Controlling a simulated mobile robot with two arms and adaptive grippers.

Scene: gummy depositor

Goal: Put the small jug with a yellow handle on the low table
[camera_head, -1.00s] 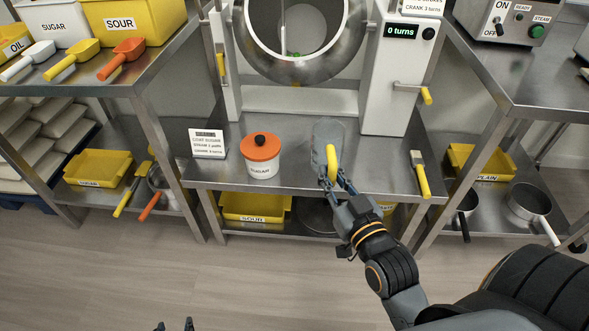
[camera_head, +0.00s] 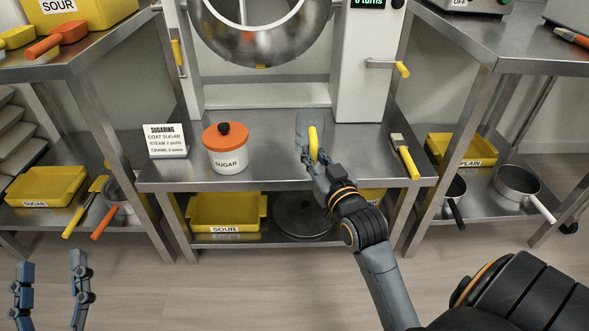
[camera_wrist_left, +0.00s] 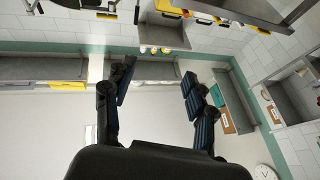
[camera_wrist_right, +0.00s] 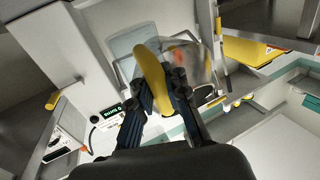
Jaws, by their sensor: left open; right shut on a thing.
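The small clear jug (camera_head: 303,128) with a yellow handle (camera_head: 314,143) is over the steel low table (camera_head: 270,172), in front of the drum machine. My right gripper (camera_head: 318,165) is shut on the yellow handle. The right wrist view shows the handle (camera_wrist_right: 150,78) between the fingers and the see-through body (camera_wrist_right: 190,58) beside it. I cannot tell whether the jug's base touches the tabletop. My left gripper (camera_head: 50,285) is open and empty at the lower left, well away from the table; its spread fingers also show in the left wrist view (camera_wrist_left: 158,78).
A white sugar jar with an orange lid (camera_head: 226,150) and a sign (camera_head: 165,141) stand left of the jug. A yellow-handled brush (camera_head: 404,157) lies to its right. The machine's crank (camera_head: 385,66) juts out behind on the right. Bare tabletop lies between jar and jug.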

